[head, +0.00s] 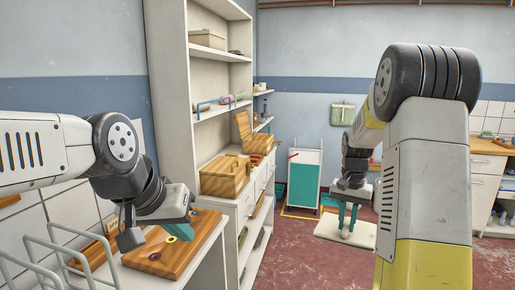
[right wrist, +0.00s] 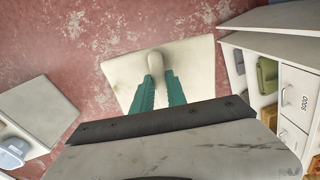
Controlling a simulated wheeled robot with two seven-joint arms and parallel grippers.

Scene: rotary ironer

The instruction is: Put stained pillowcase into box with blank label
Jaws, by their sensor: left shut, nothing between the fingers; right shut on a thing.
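My right gripper (head: 347,220) is shut on the knob of a flat cream square panel, like a lid (head: 345,234), and holds it level in front of me. In the right wrist view the green fingers (right wrist: 160,90) close on the knob of the panel (right wrist: 196,60). My left gripper (head: 176,217) is shut and empty above a wooden board (head: 172,258) at the lower left. I cannot make out a stained pillowcase. Wooden boxes stand on the cabinet, one closed (head: 222,180) and one with a raised lid (head: 243,130); no label on them is readable.
A tall white shelf unit (head: 170,80) stands left of centre. A white and teal cart (head: 304,182) stands by the back wall. A wire rack (head: 62,250) is at lower left. A wooden-topped counter (head: 490,146) is at right. The red floor (head: 300,262) between is open.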

